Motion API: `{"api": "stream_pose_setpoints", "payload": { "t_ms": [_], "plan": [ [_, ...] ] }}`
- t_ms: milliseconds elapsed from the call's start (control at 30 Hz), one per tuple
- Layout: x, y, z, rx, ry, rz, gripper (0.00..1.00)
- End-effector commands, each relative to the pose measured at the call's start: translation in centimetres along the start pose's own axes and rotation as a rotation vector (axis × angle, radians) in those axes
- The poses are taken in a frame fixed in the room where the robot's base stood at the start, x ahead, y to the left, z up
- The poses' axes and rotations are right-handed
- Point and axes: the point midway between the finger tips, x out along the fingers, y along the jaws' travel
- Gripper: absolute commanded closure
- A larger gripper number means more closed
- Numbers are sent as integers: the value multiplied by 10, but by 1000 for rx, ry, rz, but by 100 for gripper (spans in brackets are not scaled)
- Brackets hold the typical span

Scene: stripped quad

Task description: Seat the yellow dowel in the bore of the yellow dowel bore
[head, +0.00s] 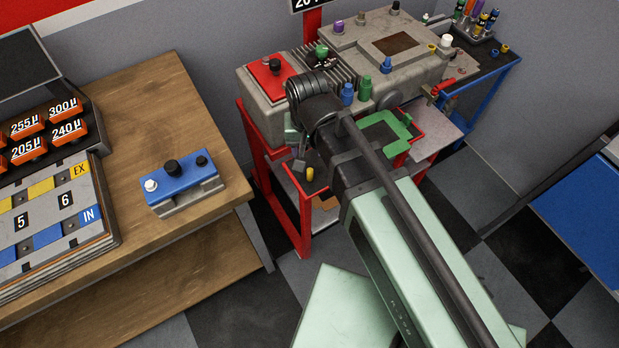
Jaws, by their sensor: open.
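A short yellow cylinder (310,174), which looks like the yellow dowel, stands out small beside my arm, at the left of the red stand. Part of my gripper (299,160) shows just left of and above it, below my arm's dark joint. The gripper is open; my arm hides much of it, and I cannot tell whether it touches the cylinder. Small yellow ring-like pieces (505,49) sit on the blue-framed cart at the upper right. I cannot make out which bore is the yellow dowel bore.
A grey engine block (408,62) with coloured caps lies on the red stand (303,215). A green gasket-like frame (388,128) lies in front of it. The wooden bench (180,110) at left holds a blue-topped block (182,180) and a numbered board (70,205).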

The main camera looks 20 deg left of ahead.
Motion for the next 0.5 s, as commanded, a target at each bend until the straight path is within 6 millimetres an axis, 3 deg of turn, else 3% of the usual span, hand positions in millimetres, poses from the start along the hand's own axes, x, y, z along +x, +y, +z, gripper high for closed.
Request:
{"api": "stream_pose_setpoints", "payload": {
  "t_ms": [167, 400, 500],
  "plan": [
    [5, 2, 2, 24, 0, 0, 52],
    [53, 2, 1, 24, 0, 0, 52],
    [59, 2, 1, 23, 0, 0, 52]
  ]
}}
